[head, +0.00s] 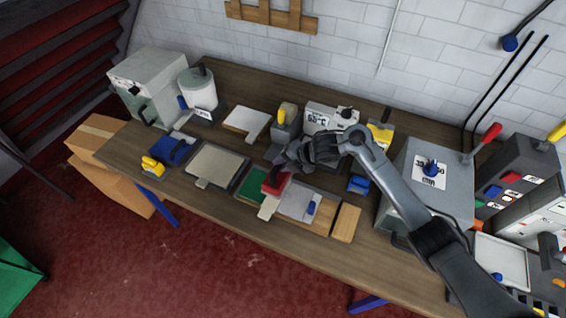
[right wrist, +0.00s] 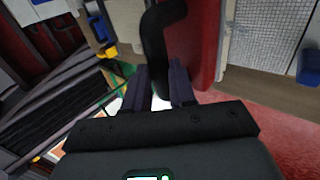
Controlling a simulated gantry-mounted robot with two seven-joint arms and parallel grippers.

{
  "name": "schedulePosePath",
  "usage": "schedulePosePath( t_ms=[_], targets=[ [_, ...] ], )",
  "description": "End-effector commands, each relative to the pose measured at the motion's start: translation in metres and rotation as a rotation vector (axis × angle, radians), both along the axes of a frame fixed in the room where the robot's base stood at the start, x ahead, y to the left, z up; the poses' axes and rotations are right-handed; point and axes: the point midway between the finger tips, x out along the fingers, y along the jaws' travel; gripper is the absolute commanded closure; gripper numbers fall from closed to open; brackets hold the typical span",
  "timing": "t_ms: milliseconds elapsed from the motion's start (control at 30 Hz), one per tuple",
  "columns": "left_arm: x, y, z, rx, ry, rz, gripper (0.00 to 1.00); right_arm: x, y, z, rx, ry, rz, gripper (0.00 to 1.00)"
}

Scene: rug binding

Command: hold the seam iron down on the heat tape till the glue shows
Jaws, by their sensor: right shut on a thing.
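The seam iron (head: 274,184) has a red body and a dark handle. It sits over the joint between a green piece (head: 252,187) and a light grey piece (head: 296,203). A pale strip (head: 268,207), apparently the heat tape, sticks out from under its front end. I cannot tell whether the iron presses on it, and no glue can be made out. My right gripper (head: 277,166) is shut on the iron's handle. In the right wrist view the black handle (right wrist: 154,45) runs down between the fingers (right wrist: 163,88), beside the red body (right wrist: 196,45). My left gripper is out of view.
A wooden block (head: 345,222) lies right of the grey piece. A beige pad (head: 216,168) lies to the left. A blue item (head: 358,185) and a large grey machine (head: 428,180) stand to the right. The table's front edge is close to the work.

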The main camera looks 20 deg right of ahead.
Motion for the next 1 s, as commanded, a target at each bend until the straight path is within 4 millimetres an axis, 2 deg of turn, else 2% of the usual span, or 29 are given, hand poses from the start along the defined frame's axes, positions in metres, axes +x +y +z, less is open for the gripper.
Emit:
schedulePosePath(
  t_ms=[600, 1000],
  targets=[
    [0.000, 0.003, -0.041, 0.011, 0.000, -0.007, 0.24, 0.002, 0.001, -0.043, 0.004, -0.007, -0.001, 1.00],
    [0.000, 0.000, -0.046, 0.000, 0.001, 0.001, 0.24, 0.002, 0.000, -0.049, 0.003, -0.007, -0.002, 1.00]
  ],
)
